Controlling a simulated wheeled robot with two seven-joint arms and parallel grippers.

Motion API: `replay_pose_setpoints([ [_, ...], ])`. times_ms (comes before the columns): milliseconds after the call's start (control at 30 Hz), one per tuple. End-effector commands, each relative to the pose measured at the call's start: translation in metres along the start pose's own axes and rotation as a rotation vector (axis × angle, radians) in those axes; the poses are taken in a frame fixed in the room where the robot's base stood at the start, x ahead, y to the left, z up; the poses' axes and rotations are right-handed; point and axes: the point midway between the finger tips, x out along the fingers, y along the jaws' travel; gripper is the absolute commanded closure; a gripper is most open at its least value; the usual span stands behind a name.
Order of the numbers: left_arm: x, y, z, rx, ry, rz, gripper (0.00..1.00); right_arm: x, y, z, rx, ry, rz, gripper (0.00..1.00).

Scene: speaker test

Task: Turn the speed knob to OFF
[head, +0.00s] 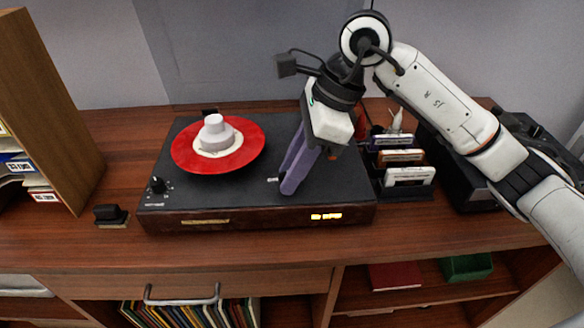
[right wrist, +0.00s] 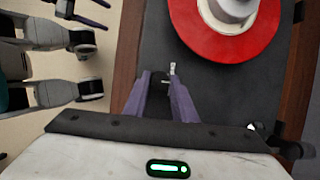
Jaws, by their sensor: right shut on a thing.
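The turntable (head: 225,199) is a dark deck with a wooden front. My right gripper (head: 286,190) reaches down to its front right part, with purple fingers. In the right wrist view, its fingers (right wrist: 160,88) are shut on a small dark knob (right wrist: 158,77), mostly hidden between the tips. A small pale lever (right wrist: 172,68) sticks up beside it. Another black knob (head: 157,185), with marks around it, stands at the deck's front left corner. I cannot read any OFF label. My left gripper (right wrist: 90,12) shows at the wrist view's top left, fingers apart and empty.
A red record (head: 182,157) with a pale centre piece lies on the deck. Several cartridges (head: 409,177) stand in a rack at the right, near my right arm. A small black object (head: 109,214) sits left of the deck.

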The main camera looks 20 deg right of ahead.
Motion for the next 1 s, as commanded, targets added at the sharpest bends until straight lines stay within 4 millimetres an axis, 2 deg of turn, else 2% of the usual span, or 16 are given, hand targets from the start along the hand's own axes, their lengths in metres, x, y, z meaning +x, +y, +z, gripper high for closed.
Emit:
replay_pose_setpoints([
  [367,0.0035,-0.001,0.0035,0.002,0.0,0.0,0.33,0.0001,-0.0017,-0.0003,-0.101,0.001,0.042,0.98],
  [1000,0.0094,-0.002,0.0068,0.001,0.006,0.003,0.33,-0.0002,-0.0051,0.002,-0.573,-0.001,0.237,0.98],
])
